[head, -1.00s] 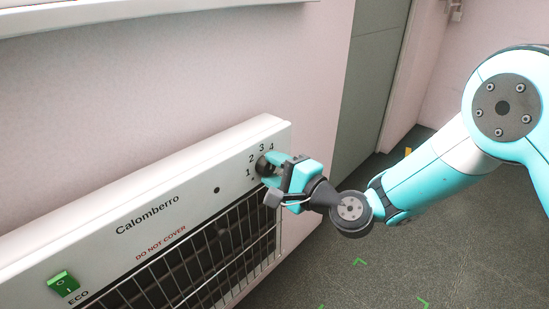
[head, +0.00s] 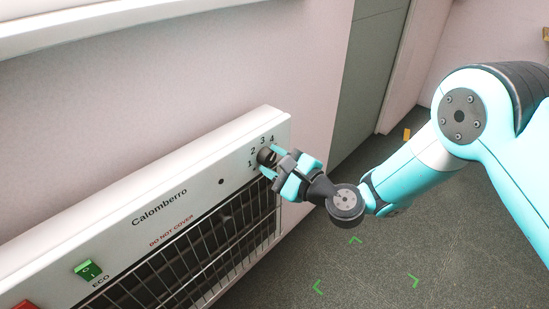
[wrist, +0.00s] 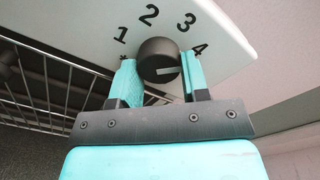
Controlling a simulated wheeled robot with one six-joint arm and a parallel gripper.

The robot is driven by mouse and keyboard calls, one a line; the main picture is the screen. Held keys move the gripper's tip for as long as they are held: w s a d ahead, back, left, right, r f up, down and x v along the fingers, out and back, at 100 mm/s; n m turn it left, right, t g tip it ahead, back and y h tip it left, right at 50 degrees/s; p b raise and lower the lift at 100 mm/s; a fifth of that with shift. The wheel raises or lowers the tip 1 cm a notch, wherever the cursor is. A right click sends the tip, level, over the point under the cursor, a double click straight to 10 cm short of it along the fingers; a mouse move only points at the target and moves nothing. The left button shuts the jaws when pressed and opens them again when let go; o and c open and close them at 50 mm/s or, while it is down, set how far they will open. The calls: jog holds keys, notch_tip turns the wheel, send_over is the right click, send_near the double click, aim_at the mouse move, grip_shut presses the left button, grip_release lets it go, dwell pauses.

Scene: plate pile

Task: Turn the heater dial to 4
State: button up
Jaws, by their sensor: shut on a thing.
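The heater dial (wrist: 158,58) is a dark round knob on the white heater's sloping top corner; it also shows in the head view (head: 265,156). The numbers 1, 2, 3 and 4 arc around it. In the wrist view a pale line on its face points right, on the side of the 4 (wrist: 197,50); I cannot tell exactly which mark it meets. My gripper (wrist: 160,80) has one turquoise finger on each side of the dial and is shut on it; it also shows in the head view (head: 271,162). The fingers hide the dial's lower sides.
The heater (head: 125,195) stands along the pink wall with a black wire grille (head: 190,260) below. A green switch (head: 88,270) and a red switch (head: 24,304) sit at its left. Floor to the right is free, with green corner marks.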

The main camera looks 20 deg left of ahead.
dwell(0.3)
jog(key=o, duration=0.9)
jog(key=shift+d, duration=0.1)
jog(key=shift+s+d+f, duration=0.1)
jog(key=shift+s+d, duration=0.05)
jog(key=shift+d, duration=0.15)
jog(key=b+v, duration=1.6)
jog(key=b, duration=0.2)
jog(key=shift+s+d+b, duration=0.15)
jog(key=shift+d+b, duration=0.15)
jog(key=shift+b, duration=0.1)
